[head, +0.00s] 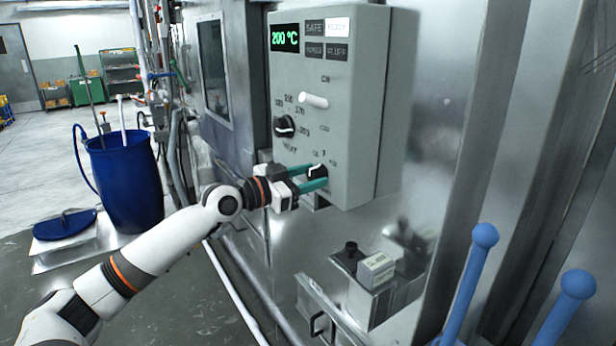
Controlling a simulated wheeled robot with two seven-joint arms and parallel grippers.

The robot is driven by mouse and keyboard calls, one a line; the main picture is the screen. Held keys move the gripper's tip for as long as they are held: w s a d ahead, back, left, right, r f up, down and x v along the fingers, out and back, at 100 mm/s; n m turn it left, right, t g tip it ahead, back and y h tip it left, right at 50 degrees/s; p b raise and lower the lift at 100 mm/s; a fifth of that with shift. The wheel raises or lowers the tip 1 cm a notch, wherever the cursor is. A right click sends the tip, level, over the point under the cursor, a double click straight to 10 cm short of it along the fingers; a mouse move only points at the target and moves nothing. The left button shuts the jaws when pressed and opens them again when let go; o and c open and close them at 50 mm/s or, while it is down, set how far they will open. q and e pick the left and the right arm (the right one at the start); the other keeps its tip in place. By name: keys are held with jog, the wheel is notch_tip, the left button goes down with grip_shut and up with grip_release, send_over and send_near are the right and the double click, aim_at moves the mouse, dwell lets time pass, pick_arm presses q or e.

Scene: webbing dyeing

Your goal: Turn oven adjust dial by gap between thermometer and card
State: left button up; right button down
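The grey control panel (345,110) has a green display (285,37) reading 200 °C, which serves as the thermometer. A dark lower dial (317,171) with a light pointer mark sits near the panel's bottom edge. My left gripper (318,176) reaches it from the left, its two teal fingers on either side of the dial and seeming to touch it. An upper black dial (284,126) has a printed scale around it. A small pale card-like block (376,270) with print too small to read stands on the steel ledge below. My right gripper is not in view.
Blue rounded posts (484,237) rise at lower right. A blue barrel (126,185) stands on the floor at left.

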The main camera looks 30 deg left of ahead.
pick_arm(q)
jog(key=c, duration=0.7)
jog(key=shift+n, duration=0.3)
jog(key=n, duration=0.3)
jog(key=shift+n+p, duration=0.55)
jog(key=shift+n, duration=1.55)
jog(key=o, duration=1)
